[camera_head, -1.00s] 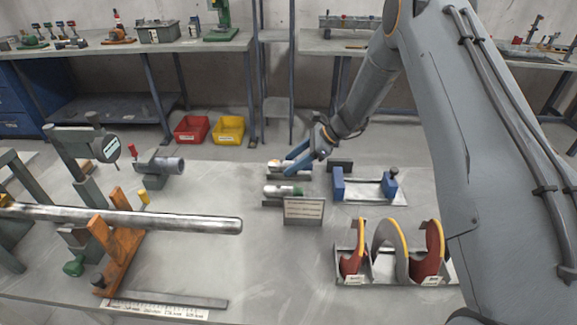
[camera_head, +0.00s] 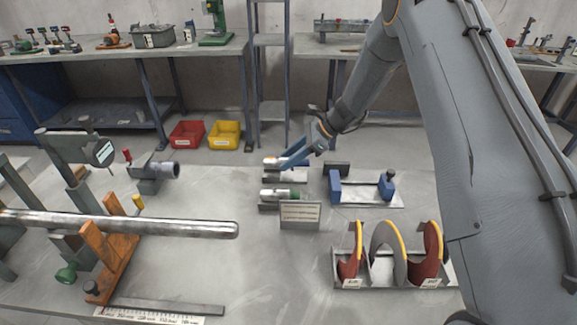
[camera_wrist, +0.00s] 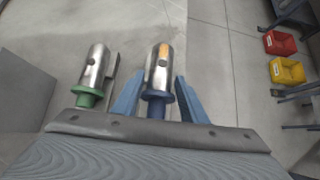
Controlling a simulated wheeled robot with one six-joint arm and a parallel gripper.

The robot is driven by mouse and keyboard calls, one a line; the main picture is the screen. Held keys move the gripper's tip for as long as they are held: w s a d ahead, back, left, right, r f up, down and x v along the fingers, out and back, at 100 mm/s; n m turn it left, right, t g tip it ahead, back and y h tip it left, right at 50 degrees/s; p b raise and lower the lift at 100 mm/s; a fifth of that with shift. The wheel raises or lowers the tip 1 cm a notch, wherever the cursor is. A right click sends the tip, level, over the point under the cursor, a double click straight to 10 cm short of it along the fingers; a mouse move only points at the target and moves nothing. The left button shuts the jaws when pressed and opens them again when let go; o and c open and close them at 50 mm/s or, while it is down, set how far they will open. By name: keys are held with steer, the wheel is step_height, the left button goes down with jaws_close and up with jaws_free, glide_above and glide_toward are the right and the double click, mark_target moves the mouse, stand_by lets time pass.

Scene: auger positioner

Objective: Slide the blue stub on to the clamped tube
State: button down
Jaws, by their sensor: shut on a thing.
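The blue stub (camera_wrist: 157,85) is a shiny metal cylinder with a blue collar and an orange mark. My gripper (camera_wrist: 157,92) is shut on it, with a blue finger on each side of the collar. In the head view my gripper (camera_head: 290,160) is at the stub rack, and its fingers partly hide the stub (camera_head: 271,161). The clamped tube (camera_head: 180,228) is a long metal bar at the left, lying level across orange supports, with its free end pointing right. My gripper is to the right of and beyond that end.
A green-collared stub (camera_head: 279,194) lies in front, behind a small sign (camera_head: 300,214). A blue-ended fixture (camera_head: 362,188) stands to the right. A rack of red and grey curved pieces (camera_head: 388,282) is at the front right. A dial gauge (camera_head: 104,152) stands left. The middle of the table is mostly clear.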

mark_target(287, 158)
step_height(287, 158, up, 6)
steer(key=shift+r+b, duration=0.15)
steer(key=shift+b, duration=0.45)
steer(key=shift+a+r, duration=0.3)
steer(key=shift+a, duration=0.05)
steer(key=s+a+f+p, duration=0.1)
steer(key=a+f+p, duration=0.1)
steer(key=a, duration=0.4)
steer(key=s+a+f+p, duration=0.2)
steer(key=a+p, duration=0.2)
steer(key=a, duration=0.3)
steer(key=s+a+f+p, duration=0.2)
steer(key=a+p, duration=0.1)
steer(key=a, duration=0.4)
steer(key=shift+s, duration=0.1)
steer(key=shift+b, duration=0.3)
steer(key=shift+a+b, duration=1.05)
steer(key=shift+a, duration=1.85)
steer(key=shift+a+b, duration=1.35)
steer(key=shift+a, duration=1.1)
